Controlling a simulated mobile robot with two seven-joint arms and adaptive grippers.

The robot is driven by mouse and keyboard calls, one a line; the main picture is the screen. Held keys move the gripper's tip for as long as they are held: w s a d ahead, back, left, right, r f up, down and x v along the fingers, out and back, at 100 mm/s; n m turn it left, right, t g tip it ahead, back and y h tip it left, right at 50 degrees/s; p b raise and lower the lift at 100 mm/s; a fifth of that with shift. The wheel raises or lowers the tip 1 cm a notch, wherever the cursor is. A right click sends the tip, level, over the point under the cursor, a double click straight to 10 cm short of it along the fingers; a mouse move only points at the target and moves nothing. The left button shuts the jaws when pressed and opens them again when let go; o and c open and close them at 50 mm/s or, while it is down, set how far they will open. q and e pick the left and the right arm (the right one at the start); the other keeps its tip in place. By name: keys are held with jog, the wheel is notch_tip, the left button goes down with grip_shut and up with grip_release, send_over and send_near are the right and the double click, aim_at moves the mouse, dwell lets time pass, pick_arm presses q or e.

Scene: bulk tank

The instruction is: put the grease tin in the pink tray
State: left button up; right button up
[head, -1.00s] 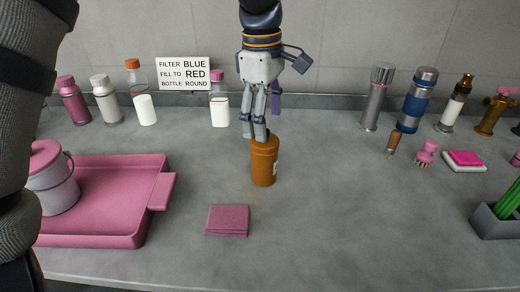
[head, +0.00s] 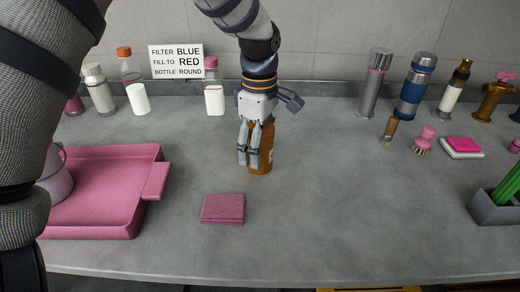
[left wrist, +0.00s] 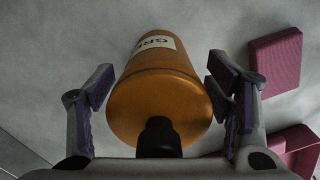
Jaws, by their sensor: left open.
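The grease tin (head: 262,157) is an orange-brown cylinder standing on the grey counter; the gripper partly hides it in the head view. In the left wrist view the tin (left wrist: 165,95) lies between the two fingers, with a white label reading "GR" in part. My left gripper (head: 249,160) points down at the tin, and its open fingers (left wrist: 165,95) stand on either side with gaps showing. The pink tray (head: 95,220) is at the left of the counter, partly hidden by my arm. My right gripper is not in view.
A pail (head: 58,180) stands in the tray. A folded pink cloth (head: 223,208) lies in front of the tin. Bottles, a sign (head: 176,61) and metal flasks (head: 412,95) line the back. Brushes and a grey box (head: 495,208) are at right. The middle right counter is clear.

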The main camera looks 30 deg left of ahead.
pick_arm(q)
jog(key=c, duration=1.4)
jog(key=shift+r, duration=0.15)
jog(key=shift+c, duration=0.6)
